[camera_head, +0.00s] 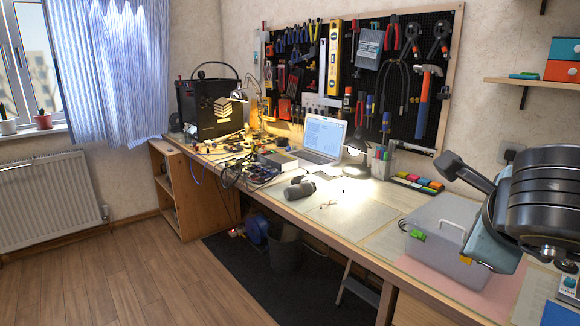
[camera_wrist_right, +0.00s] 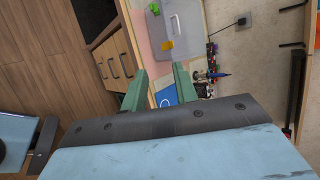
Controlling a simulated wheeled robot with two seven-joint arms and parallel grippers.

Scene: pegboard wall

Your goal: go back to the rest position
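My right arm comes in from the right edge of the head view, over the right end of the workbench (camera_head: 345,212). Its fingers cannot be made out there. In the right wrist view the right gripper (camera_wrist_right: 160,88) shows two green fingers spread apart, with nothing between them. Beyond the fingertips are the bench's edge and a see-through grey storage box (camera_wrist_right: 180,30). In the head view this box (camera_head: 435,238) stands on the bench, partly hidden by my arm. My left gripper is in neither view.
A laptop (camera_head: 323,138), a lit lamp (camera_head: 357,152) and a pen holder (camera_head: 380,162) stand along the back of the bench. Tools hang on the pegboard (camera_head: 352,92). A shelf (camera_head: 540,82) juts out at upper right. The wooden floor (camera_head: 150,275) at left is clear.

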